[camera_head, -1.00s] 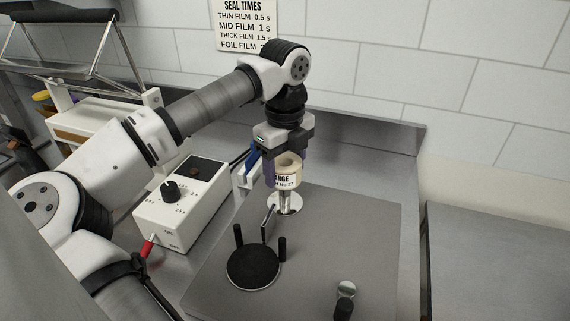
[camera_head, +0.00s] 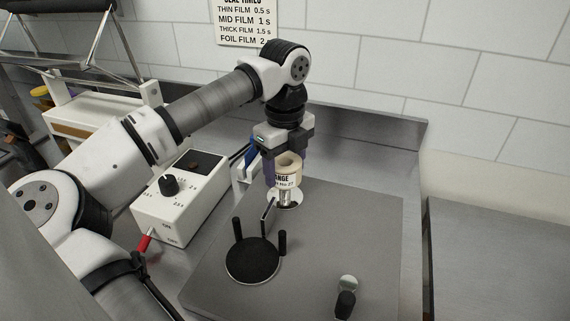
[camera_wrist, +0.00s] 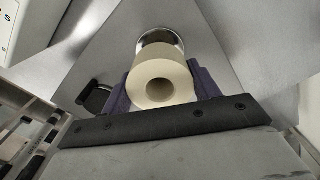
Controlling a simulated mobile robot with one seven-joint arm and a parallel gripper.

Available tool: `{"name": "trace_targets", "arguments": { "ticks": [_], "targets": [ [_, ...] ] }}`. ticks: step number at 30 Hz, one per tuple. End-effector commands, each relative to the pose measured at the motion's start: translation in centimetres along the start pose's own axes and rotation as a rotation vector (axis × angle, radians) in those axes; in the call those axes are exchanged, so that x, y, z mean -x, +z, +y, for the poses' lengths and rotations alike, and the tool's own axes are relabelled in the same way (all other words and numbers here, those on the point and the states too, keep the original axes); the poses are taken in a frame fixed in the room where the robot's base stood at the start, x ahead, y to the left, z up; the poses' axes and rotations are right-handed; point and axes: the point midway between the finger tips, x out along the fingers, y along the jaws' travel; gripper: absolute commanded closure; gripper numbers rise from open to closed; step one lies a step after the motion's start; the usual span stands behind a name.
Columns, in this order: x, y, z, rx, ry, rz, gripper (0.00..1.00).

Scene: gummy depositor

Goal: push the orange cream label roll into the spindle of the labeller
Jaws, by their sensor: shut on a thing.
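The spindle (camera_head: 286,199) of the labeller has a shiny round base directly below the roll, with a small gap between. The spindle's upper part is hidden, so I cannot tell how far it is inside the core. In the wrist view the roll (camera_wrist: 161,97) shows its open core end, and the shiny base (camera_wrist: 160,37) lies beyond it.
The labeller's grey plate (camera_head: 355,225) carries a black disc (camera_head: 252,260) with upright pegs and a black-knobbed lever (camera_head: 345,300). A white control box (camera_head: 180,200) with a dial stands at left. The tiled wall is behind. A bare steel surface (camera_head: 500,250) lies at right.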

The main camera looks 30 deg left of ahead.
Motion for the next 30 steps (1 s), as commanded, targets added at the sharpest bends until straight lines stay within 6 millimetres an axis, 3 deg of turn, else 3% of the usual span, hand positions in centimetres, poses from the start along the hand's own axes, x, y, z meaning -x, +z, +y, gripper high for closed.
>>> {"name": "trace_targets", "arguments": {
  "ticks": [30],
  "targets": [
    [-3.7, 0.0, 0.0, 0.000, -0.001, 0.000, 0.80]
  ]
}}
